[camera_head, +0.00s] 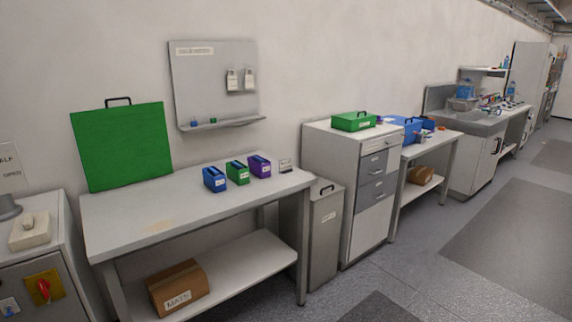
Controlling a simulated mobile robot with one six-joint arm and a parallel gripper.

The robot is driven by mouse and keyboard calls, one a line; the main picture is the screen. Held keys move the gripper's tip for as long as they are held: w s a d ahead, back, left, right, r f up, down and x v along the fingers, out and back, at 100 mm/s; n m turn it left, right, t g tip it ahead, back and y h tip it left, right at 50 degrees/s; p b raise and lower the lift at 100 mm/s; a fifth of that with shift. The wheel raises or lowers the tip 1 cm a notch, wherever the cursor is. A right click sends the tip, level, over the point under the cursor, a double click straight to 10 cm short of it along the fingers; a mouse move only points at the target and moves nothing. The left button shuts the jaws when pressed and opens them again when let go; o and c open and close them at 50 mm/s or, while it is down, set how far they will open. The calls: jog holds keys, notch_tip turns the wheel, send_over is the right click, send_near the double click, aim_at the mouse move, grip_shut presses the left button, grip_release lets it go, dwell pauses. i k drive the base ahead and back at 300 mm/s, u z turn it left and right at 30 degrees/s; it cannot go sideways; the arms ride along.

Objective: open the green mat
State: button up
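A large flat green panel with a black handle on its top edge, which looks like the green mat (122,147), stands upright at the back left of the white workbench (140,209). It leans close to the wall and its lower edge meets the bench top. I cannot tell from here whether it is one sheet or hinged. My gripper is not in view.
Blue (214,179), green (237,172) and purple (260,166) holders stand at the bench's right. A box labelled MATS (178,287) sits on the lower shelf. A cabinet with a red switch (44,289) is at the left. The bench's middle is mostly clear.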

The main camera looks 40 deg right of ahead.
aim_at(123, 145)
jog(key=u, duration=0.2)
jog(key=k, duration=0.55)
jog(key=z, duration=1.4)
jog(key=i, duration=1.2)
